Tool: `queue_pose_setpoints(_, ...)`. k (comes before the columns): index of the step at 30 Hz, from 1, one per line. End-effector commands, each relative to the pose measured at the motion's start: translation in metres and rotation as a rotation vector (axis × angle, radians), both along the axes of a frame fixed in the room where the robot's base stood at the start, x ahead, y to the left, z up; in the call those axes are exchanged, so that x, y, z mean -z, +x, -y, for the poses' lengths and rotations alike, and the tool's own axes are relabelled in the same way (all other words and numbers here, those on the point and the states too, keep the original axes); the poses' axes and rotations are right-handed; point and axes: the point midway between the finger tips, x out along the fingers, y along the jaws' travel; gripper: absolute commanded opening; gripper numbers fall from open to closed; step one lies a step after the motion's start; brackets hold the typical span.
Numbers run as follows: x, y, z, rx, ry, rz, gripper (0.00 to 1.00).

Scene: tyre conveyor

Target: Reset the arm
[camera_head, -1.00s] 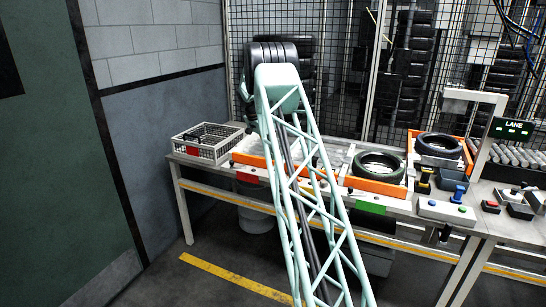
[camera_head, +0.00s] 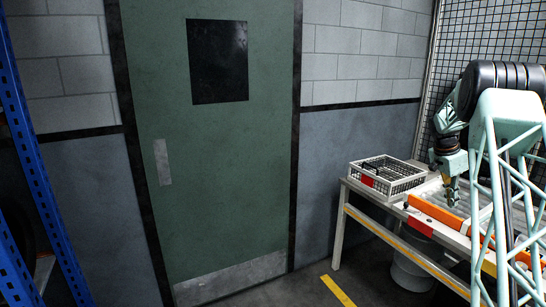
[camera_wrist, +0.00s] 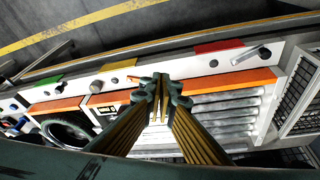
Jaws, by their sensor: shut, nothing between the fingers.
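My gripper (camera_head: 452,197) is at the right of the head view, pointing down above the orange-edged roller section of the conveyor (camera_head: 437,214). The arm behind it is bent, and my pale green lattice link covers much of the right edge. In the wrist view my gripper (camera_wrist: 160,88) has its fingertips together with nothing between them. Rollers (camera_wrist: 230,112) and an orange edge strip (camera_wrist: 240,78) lie beneath and beside the fingers. The gap between fingertips and conveyor cannot be judged exactly.
A white wire crate (camera_head: 405,186) stands at the bench's left end, left of my gripper. A tyre (camera_wrist: 68,132) lies at the left of the wrist view. A green door (camera_head: 222,170) and blue rack (camera_head: 40,170) stand left, with clear floor before the door.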

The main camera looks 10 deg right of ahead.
Motion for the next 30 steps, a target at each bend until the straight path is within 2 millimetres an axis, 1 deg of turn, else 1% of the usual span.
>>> queue_pose_setpoints(1, -0.012, 0.000, -0.011, -0.018, 0.001, 0.000, 0.00)
queue_pose_setpoints(3, -0.024, 0.000, -0.025, -0.045, 0.004, -0.001, 0.00)
queue_pose_setpoints(12, -0.075, -0.008, -0.084, -0.159, 0.019, -0.007, 0.00)
queue_pose_setpoints(17, -0.100, -0.016, -0.117, -0.218, 0.027, -0.010, 0.00)
queue_pose_setpoints(21, -0.122, -0.024, -0.144, -0.272, 0.031, -0.012, 0.00)
queue_pose_setpoints(30, -0.162, -0.046, -0.204, -0.385, 0.042, -0.016, 0.00)
